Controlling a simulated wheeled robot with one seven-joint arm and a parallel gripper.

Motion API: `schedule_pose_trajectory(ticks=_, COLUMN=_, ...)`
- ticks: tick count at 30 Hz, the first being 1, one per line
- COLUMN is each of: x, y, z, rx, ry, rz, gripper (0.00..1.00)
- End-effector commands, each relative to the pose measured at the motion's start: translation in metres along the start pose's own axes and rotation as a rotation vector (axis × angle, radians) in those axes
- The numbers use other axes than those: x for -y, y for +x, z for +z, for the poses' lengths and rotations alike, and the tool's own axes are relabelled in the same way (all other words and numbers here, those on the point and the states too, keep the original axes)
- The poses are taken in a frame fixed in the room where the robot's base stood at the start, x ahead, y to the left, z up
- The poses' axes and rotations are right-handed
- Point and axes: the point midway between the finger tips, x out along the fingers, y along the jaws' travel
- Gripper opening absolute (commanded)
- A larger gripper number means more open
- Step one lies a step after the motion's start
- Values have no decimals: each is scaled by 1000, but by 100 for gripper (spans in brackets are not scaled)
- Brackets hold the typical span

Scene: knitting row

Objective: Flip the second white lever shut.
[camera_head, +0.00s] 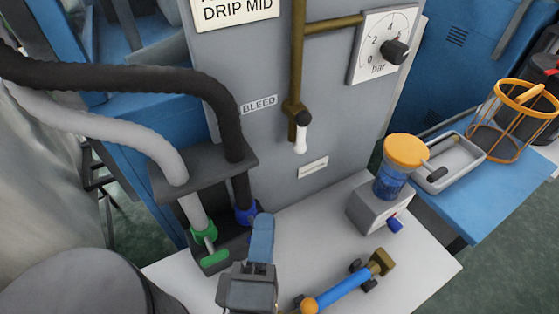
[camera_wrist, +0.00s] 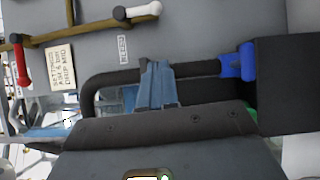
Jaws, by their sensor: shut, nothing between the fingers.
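One lever with a white grip (camera_head: 301,138) shows on the grey panel, at the lower end of a brass pipe. It hangs down from a black hub, roughly in line with the pipe, beside a BLEED label. The same white lever is in the wrist view (camera_wrist: 143,10) at the top edge. My gripper (camera_head: 262,225) has its blue fingers together and empty, below and left of the lever, well apart from it. The fingers (camera_wrist: 157,75) also show in the wrist view, in front of a black hose. No other white lever is in view.
A black hose (camera_head: 241,190) with a blue coupling and a grey hose with a green one (camera_head: 203,228) run close left of my gripper. A red lever (camera_wrist: 22,65) is on the panel.

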Motion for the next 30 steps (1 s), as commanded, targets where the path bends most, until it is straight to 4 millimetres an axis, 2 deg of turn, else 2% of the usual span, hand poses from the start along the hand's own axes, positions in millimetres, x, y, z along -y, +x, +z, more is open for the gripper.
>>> schedule_pose_trajectory(ticks=7, x=0, y=1, z=0, rx=0, ry=1, rz=-1, gripper=0)
schedule_pose_trajectory(ticks=11, x=-1, y=9, z=0, rx=0, ry=1, rz=0, gripper=0)
schedule_pose_trajectory(ticks=14, x=-2, y=22, z=0, rx=0, ry=1, rz=0, gripper=0)
schedule_pose_trajectory(ticks=26, x=-2, y=100, z=0, rx=1, ry=1, rz=-1, gripper=0)
schedule_pose_trajectory(ticks=30, x=-1, y=115, z=15, rx=1, ry=2, rz=-3, gripper=0)
